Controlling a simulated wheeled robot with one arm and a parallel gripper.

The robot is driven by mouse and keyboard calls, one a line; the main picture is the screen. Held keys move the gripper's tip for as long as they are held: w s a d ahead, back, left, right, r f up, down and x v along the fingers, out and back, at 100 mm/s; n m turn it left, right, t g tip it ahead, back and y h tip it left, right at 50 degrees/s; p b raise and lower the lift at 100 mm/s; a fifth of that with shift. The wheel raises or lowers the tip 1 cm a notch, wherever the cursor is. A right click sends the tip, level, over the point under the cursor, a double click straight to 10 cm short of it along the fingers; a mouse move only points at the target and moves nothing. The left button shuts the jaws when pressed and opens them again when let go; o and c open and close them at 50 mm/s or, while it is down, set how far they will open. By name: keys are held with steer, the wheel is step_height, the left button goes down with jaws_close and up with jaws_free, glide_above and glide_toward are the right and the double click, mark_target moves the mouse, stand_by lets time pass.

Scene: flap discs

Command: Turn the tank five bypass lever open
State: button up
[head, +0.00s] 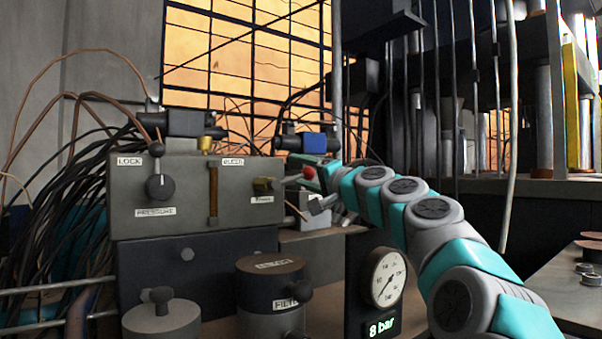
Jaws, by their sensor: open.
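A grey valve block (125,213) stands left of centre. The small label (262,199) under the fitting is too blurred to read, so I cannot tell for sure that this is the tank five bypass lever. My arm partly hides that area, and I cannot tell whether a finger touches the lever.
A pressure knob (160,187) sits on the block's left face. A dark-topped filter canister (270,295) and a gauge (387,277) with an "8 bar" display stand in front, below my gripper. Cables (60,240) crowd the left. A bench (570,285) with discs is at right.

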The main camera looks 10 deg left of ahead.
mark_target(314, 174)
steer(key=shift+b+v, duration=0.75)
steer(key=shift+v, duration=2.9)
steer(key=shift+r, duration=0.1)
steer(key=shift+c, duration=0.3)
